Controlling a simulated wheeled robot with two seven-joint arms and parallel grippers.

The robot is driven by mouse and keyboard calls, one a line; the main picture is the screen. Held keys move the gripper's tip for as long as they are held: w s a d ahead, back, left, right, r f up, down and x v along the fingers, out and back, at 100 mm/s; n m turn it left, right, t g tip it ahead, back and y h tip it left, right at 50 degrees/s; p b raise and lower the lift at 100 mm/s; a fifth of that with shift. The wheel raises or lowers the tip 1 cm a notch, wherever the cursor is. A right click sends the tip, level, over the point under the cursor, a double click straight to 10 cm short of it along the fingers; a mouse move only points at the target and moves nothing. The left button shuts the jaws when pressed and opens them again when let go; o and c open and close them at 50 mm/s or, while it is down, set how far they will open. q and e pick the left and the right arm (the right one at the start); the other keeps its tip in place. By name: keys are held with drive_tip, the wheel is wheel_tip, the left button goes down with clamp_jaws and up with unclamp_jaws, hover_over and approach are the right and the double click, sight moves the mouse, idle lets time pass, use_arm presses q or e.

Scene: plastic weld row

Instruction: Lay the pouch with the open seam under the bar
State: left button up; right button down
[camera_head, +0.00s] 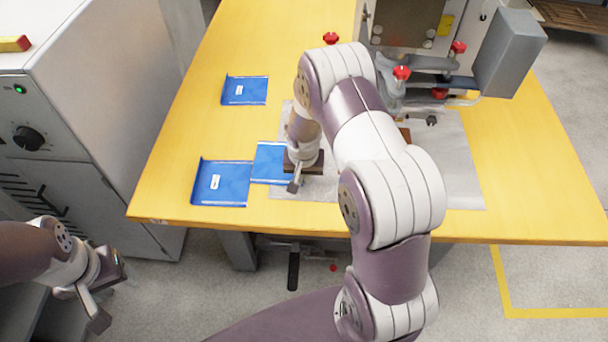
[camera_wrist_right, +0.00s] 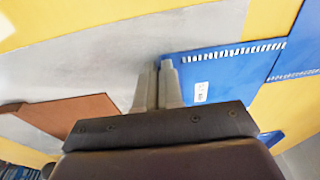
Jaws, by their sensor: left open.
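A blue pouch (camera_head: 268,165) lies half on the grey mat (camera_head: 300,191), and it also shows in the right wrist view (camera_wrist_right: 215,72) with white dashes along one edge and a small white label. My right gripper (camera_head: 295,179) is at its edge. In the right wrist view its fingers (camera_wrist_right: 158,80) are close together with the pouch's blue edge between their tips. A brown plate (camera_wrist_right: 70,115), perhaps part of the bar's seat, lies on the mat; the bar is largely hidden by my right arm. My left gripper (camera_head: 108,297) is open and empty, off the table's left front.
Two more blue pouches lie on the yellow table, one at the front left (camera_head: 232,190) and one further back (camera_head: 245,91). The welding machine (camera_head: 410,25) with red knobs stands at the back. A grey cabinet (camera_head: 90,110) stands left of the table.

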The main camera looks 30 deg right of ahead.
drive_tip(key=shift+r, duration=0.15)
idle(0.3)
drive_tip(key=shift+r+p, duration=0.5)
